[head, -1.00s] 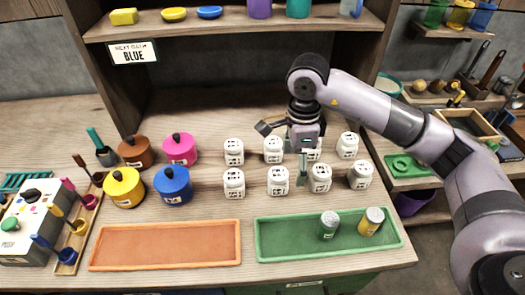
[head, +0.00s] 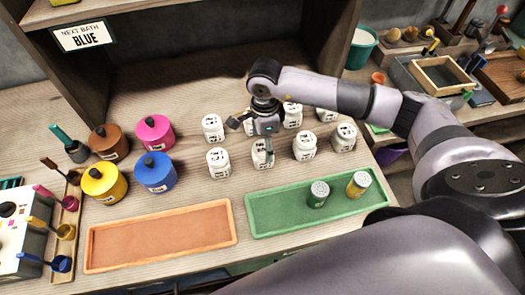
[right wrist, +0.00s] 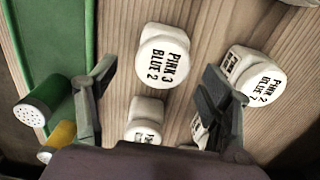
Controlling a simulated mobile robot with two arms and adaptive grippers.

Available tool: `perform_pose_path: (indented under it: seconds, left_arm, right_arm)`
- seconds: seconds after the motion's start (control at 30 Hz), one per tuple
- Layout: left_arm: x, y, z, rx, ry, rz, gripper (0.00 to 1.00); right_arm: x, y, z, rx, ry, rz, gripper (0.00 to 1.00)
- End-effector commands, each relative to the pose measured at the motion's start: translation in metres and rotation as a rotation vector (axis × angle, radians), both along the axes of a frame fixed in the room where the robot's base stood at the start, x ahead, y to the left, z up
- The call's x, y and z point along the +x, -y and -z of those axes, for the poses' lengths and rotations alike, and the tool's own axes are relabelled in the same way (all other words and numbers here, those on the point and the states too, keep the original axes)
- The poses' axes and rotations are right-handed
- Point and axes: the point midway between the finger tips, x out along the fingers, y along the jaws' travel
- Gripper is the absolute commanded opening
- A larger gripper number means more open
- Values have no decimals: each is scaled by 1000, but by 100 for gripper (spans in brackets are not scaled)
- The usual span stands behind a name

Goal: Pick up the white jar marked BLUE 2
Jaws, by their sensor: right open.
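The white jar marked PINK 3 BLUE 2 (right wrist: 165,57) shows its lid between the fingers in the right wrist view. In the head view it appears to be the second jar from the left in the front row (head: 257,158), partly hidden by a finger. My right gripper (head: 251,141) is open and empty above the jars, its fingers spread to either side of this jar in the right wrist view (right wrist: 158,72). I cannot tell how far above the lid they are. My left gripper is not in view.
Other white jars stand close by, including a back-row jar (right wrist: 255,80) beside one finger and a front-row jar (head: 304,147). The orange tray (head: 160,238) is empty.

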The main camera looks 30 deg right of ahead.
Motion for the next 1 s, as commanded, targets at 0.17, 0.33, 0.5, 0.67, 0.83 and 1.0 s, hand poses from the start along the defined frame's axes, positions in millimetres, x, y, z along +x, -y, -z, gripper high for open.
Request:
perform_pose_path:
  seconds: [0.17,0.33,0.5,0.67,0.83,1.0]
  left_arm:
    - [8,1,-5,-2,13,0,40]
    - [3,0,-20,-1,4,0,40]
    - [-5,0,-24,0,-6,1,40]
    - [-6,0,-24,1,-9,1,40]
    - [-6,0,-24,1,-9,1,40]
    - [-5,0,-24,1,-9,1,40]
  right_arm:
    - [0,0,10,-1,-1,0,73]
    - [2,-4,30,0,-5,1,73]
    - [3,-4,54,-1,-1,1,73]
    - [3,-4,61,0,0,-1,73]
    - [3,-4,61,-1,0,-1,71]
    - [3,-4,60,0,1,-1,60]
